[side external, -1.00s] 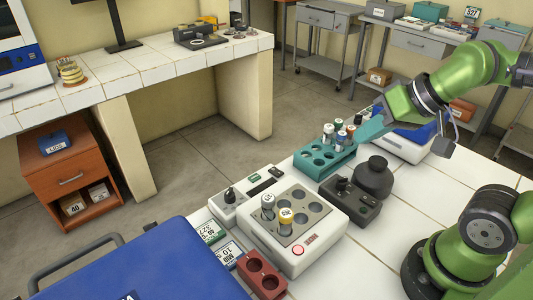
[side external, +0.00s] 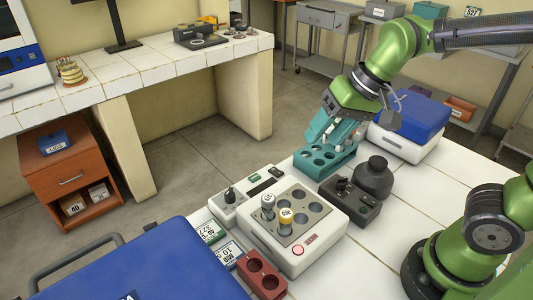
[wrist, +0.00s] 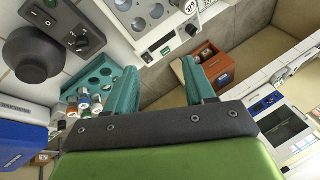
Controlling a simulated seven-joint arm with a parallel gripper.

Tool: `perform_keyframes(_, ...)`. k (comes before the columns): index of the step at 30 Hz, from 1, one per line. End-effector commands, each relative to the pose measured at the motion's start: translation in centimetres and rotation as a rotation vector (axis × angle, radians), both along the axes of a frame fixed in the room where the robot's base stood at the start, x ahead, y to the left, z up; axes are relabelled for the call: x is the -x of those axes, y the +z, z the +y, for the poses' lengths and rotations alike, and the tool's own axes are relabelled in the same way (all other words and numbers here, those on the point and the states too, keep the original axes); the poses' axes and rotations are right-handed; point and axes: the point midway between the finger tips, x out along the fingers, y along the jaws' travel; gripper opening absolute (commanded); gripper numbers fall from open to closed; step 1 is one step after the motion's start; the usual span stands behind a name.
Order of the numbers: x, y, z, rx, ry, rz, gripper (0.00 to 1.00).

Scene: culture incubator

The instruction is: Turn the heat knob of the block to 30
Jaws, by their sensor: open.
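The block (side external: 278,241) is a white unit with a grey top plate of round wells. Two vials stand in it, one grey-capped and one yellow-capped. A panel at its far left side carries a black knob (side external: 230,195), a green label and a dark display. In the wrist view the panel (wrist: 165,50) is at the top, with the knob (wrist: 191,30) on it. The number at the knob's pointer is too small to read. My gripper (side external: 322,137), with teal fingers, is open and empty above the teal rack, away from the knob. Its fingers (wrist: 158,82) are spread in the wrist view.
The teal rack (side external: 312,163) holds several vials. A black switch box (side external: 352,208) and a round black object (side external: 373,178) stand right of the block. A red-brown holder (side external: 262,275), labelled cards (side external: 210,231) and a blue lid (side external: 150,265) lie at the front left.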

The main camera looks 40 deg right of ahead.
Motion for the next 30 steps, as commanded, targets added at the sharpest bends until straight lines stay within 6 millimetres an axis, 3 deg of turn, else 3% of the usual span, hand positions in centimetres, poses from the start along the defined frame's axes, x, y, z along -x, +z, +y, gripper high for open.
perform_keyframes(1,-1.7,-0.2,1.0,-0.01,-0.024,0.058,0.54)
perform_keyframes(8,-8.7,-1.9,5.6,-0.012,-0.306,0.303,0.54)
perform_keyframes(15,-14.3,-4.2,11.3,0.05,-0.779,0.44,0.54)
perform_keyframes(18,-15.6,-4.0,12.8,0.042,-1.001,0.451,0.54)
perform_keyframes(22,-16.2,-2.1,13.1,-0.017,-1.222,0.462,0.54)
perform_keyframes(30,-15.6,-2.9,13.2,-0.037,-1.356,0.495,0.54)
